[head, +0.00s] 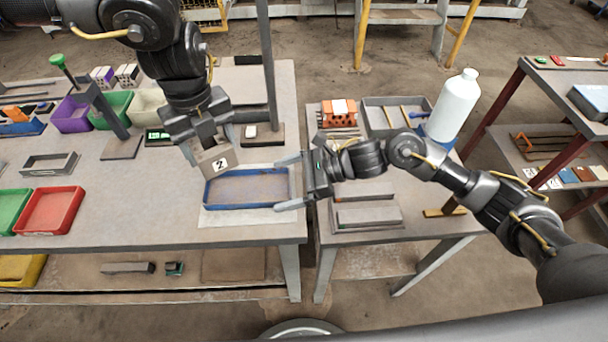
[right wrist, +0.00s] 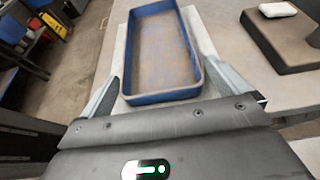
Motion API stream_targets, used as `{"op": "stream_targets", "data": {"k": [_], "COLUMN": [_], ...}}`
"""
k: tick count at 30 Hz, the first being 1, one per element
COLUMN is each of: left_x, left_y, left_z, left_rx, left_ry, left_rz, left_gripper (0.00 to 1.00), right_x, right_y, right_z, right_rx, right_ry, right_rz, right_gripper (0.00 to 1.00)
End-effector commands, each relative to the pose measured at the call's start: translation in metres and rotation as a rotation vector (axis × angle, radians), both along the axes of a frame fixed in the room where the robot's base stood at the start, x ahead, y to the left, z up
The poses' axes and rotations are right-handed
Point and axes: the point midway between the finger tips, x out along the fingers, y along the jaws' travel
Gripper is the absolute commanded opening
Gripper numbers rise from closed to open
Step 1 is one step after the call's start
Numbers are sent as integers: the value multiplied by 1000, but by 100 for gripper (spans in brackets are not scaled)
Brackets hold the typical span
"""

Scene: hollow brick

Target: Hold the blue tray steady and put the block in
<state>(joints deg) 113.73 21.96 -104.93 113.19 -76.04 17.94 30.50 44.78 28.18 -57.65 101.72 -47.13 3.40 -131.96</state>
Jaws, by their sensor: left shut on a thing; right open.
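The blue tray (head: 250,204) lies on a pale grey mat (head: 225,217) at the right front of the left table. Its brown floor looks bare, and the tray also shows in the right wrist view (right wrist: 162,97). My left gripper (head: 205,149) points down and is shut on a grey-brown block (head: 211,166) marked "2". It holds the block over the tray's far left corner. My right gripper (head: 286,182) is open at the tray's right end, one finger on each side. In the right wrist view its fingers flank the near end; I cannot tell whether they touch it.
A red tray (head: 50,211) and a small grey tray (head: 49,164) lie to the left. A dark base with a post (head: 262,134) stands behind the blue tray. A white bottle (head: 453,105) and a grey tray of tools (head: 396,104) are on the right table.

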Motion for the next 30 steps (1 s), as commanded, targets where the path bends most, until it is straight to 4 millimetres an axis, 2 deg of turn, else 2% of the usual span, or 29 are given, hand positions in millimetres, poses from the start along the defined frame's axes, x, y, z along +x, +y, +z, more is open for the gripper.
{"op": "stream_targets", "data": {"k": [6,15,27,30], "left_x": [0,0,0,0], "left_y": [0,0,0,-2], "left_z": [0,0,0,0], "left_rx": [-1,0,-1,-1], "left_ry": [0,-1,0,0], "left_rz": [0,0,0,-18], "left_gripper": [32,32,32,32], "right_x": [0,0,0,0], "right_y": [15,16,16,15], "right_z": [-6,-7,-6,-6], "right_rx": [1,0,0,0], "right_ry": [1,1,1,1], "right_rz": [1,0,0,0], "right_gripper": [100,100,48,48]}}
